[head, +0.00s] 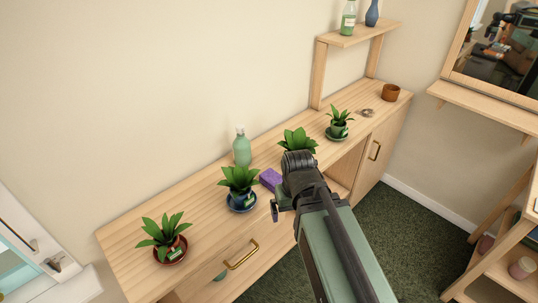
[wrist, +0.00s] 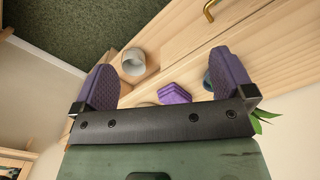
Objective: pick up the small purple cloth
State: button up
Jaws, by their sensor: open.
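The small purple cloth (head: 270,179) looks like a folded block on the wooden counter, right of the plant in the blue pot. In the wrist view the purple cloth (wrist: 174,93) shows between the bases of the two purple fingers, beyond the dark gripper bar. My gripper (wrist: 164,66) is open, its fingers wide apart with nothing held between them. In the head view my gripper (head: 277,208) is at the counter's front, right of and nearer than the cloth. My dark wrist hides part of it and the counter beside the cloth.
A plant in a blue pot (head: 240,189) stands close left of the cloth, with a green bottle (head: 242,148) behind. Another plant (head: 298,142) stands behind my wrist. A plant in a reddish pot (head: 167,239) is farther left. A pale cup (wrist: 133,62) shows in the wrist view.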

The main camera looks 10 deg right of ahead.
jog(key=w+f+n+b, duration=0.1)
jog(key=w+f+b, duration=0.1)
jog(key=w, duration=1.1)
jog(key=n+t, duration=0.1)
jog(key=n, duration=0.5)
send_near(274, 177)
jog(key=shift+m+y, duration=0.3)
jog(key=shift+y, duration=0.1)
jog(key=f+b, duration=1)
jog(key=shift+w+a+f+b, duration=0.1)
jog(key=shift+w+f+b, duration=0.25)
jog(key=shift+w+f, duration=0.05)
jog(key=shift+r, duration=0.2)
jog(key=c, duration=1.1)
notch_tip(274, 177, up, 20)
jog(key=p, duration=2)
